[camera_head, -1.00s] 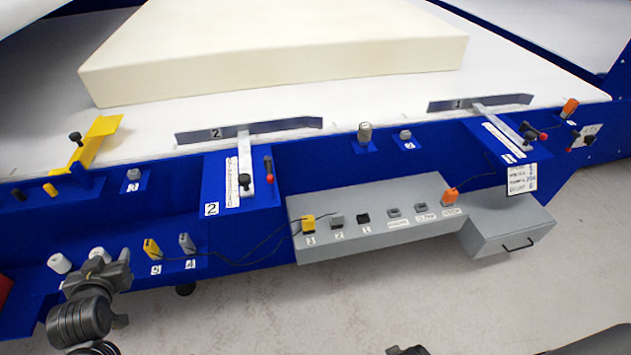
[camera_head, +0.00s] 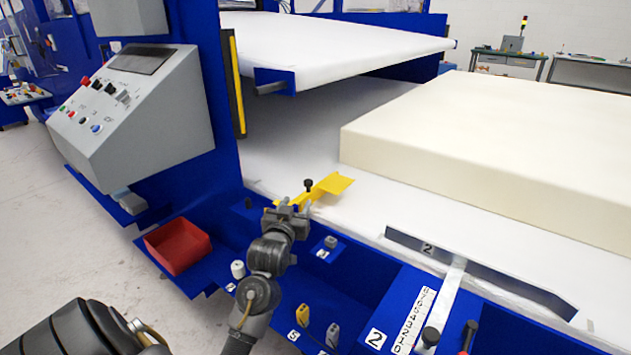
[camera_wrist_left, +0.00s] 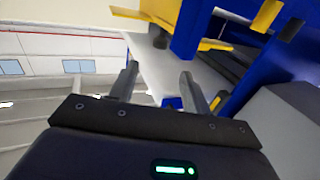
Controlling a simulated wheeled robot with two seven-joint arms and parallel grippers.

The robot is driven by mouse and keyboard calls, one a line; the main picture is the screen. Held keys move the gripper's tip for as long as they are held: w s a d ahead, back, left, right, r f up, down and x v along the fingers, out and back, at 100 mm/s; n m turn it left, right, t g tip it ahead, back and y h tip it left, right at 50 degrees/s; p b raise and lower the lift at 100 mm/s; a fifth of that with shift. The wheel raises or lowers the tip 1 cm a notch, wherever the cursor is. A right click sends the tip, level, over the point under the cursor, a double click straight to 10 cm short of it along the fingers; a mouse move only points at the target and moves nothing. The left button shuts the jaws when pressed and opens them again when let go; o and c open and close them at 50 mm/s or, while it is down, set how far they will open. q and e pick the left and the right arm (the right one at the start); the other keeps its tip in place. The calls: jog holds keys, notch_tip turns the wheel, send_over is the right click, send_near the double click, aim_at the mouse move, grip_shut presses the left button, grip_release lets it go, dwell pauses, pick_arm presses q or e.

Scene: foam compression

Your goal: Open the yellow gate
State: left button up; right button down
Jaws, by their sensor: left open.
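The yellow gate (camera_head: 335,183) is a flat yellow arm with a black knob (camera_head: 308,185), lying at the edge of the white bed just left of the foam block. My left gripper (camera_head: 290,206) is open and empty, close to the gate's near end, in front of and below the knob. I cannot tell whether it touches the gate. In the left wrist view the yellow gate (camera_wrist_left: 185,38) and its dark knob show beyond the two spread fingers of my left gripper (camera_wrist_left: 158,84). My right gripper is not in view.
The cream foam block (camera_head: 500,150) lies on the bed to the right. A grey control console (camera_head: 130,120) and blue frame stand to the left. A red bin (camera_head: 178,245) sits left of my arm. A number 2 slide (camera_head: 442,300) is at the lower right.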

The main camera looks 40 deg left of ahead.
aim_at(307, 183)
pick_arm(q)
jog(key=shift+a+r, duration=0.1)
jog(key=shift+r, duration=0.05)
jog(key=x, duration=1)
jog(key=shift+w, duration=0.25)
jog(key=shift+c, duration=0.5)
grip_shut()
